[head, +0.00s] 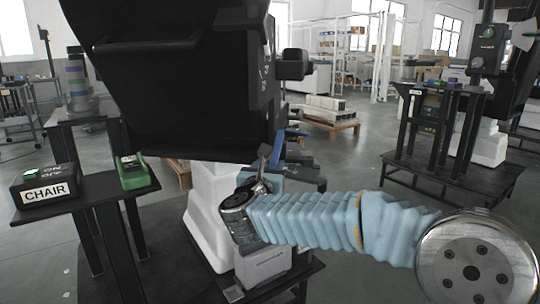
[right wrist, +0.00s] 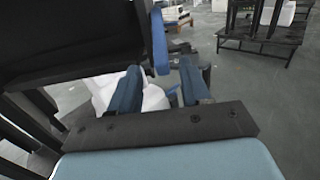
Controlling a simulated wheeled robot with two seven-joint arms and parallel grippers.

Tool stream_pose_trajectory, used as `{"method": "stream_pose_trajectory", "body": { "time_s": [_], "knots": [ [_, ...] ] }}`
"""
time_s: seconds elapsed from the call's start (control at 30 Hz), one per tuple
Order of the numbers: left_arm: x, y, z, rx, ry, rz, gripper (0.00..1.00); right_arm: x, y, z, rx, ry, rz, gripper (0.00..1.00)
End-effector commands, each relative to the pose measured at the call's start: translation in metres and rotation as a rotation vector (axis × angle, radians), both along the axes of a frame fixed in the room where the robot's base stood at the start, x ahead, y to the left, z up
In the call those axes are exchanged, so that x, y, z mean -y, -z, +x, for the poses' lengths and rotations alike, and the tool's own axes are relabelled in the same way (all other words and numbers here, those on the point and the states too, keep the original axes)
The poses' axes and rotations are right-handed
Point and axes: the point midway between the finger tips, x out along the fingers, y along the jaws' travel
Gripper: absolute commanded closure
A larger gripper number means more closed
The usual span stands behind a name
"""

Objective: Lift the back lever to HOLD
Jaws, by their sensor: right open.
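The black chair-like unit (head: 180,80) fills the upper middle of the head view, and its dark underside shows in the right wrist view (right wrist: 65,40). A blue lever (right wrist: 159,40) hangs along its right edge in the right wrist view. Blue parts also show beside the unit in the head view (head: 292,134), partly hidden. My right gripper (right wrist: 160,68) is open, with its two blue fingers apart below the lever's lower end. The lever lies in line with the gap; I cannot tell if they touch. No HOLD marking is readable. My left gripper is not in view.
A black control box marked CHAIR (head: 46,190) and a green device (head: 132,172) sit on black stands at left. White stacked blocks (head: 212,205) stand under the unit. Another black-framed station (head: 440,120) stands at right.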

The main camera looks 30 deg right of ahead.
Motion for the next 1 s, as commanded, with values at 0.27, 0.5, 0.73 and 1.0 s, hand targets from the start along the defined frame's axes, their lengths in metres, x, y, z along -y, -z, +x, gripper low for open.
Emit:
{"method": "stream_pose_trajectory", "body": {
  "time_s": [0.27,0.5,0.73,1.0],
  "knots": [
    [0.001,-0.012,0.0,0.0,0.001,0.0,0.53,0.04,0.0,0.047,-0.003,0.001,-0.001,0.53],
    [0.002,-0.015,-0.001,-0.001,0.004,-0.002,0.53,0.055,0.0,0.065,-0.003,0.0,-0.002,0.53],
    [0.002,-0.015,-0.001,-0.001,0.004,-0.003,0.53,0.057,0.001,0.067,-0.003,-0.002,-0.002,0.53],
    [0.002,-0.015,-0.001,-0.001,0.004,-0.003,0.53,0.057,0.001,0.066,-0.003,-0.002,-0.002,0.84]
  ]
}}
